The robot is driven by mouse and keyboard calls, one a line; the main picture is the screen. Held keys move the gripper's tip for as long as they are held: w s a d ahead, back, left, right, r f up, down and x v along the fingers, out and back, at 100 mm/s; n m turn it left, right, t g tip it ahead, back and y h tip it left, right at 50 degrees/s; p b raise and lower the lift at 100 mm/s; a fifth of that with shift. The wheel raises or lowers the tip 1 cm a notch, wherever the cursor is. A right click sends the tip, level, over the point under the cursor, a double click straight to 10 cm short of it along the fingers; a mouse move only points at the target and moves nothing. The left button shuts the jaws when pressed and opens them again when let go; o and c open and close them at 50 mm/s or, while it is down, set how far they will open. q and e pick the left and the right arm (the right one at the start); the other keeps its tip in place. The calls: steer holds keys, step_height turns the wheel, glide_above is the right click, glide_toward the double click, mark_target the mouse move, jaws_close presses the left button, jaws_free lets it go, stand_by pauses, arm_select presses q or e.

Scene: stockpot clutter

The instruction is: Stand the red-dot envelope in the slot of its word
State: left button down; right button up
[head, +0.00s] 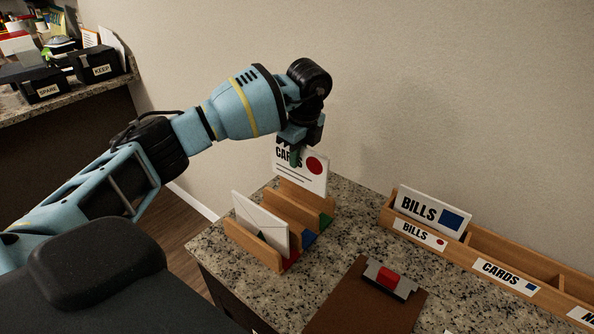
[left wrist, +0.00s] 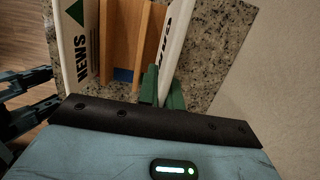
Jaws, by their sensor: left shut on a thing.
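The red-dot envelope (head: 316,179) is white and printed CARDS. My left gripper (head: 294,157) is shut on its upper edge and holds it upright at the back of a small wooden rack (head: 253,245). Whether its bottom edge is still inside the rack's back slot is hidden. In the left wrist view, the green fingers (left wrist: 162,92) grip the envelope (left wrist: 177,38), seen nearly edge-on. The long wooden sorter (head: 464,255) at the right has slots labelled BILLS and CARDS (head: 505,277). The CARDS slot looks empty.
A BILLS envelope (head: 432,212) with a blue square stands in the sorter's BILLS slot. Another white envelope (head: 262,224) stands in the rack's front slot. A brown clipboard (head: 362,305) lies in front. Bare granite counter (head: 350,225) lies between rack and sorter.

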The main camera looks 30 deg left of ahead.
arm_select(q)
steer(key=shift+r, duration=0.85)
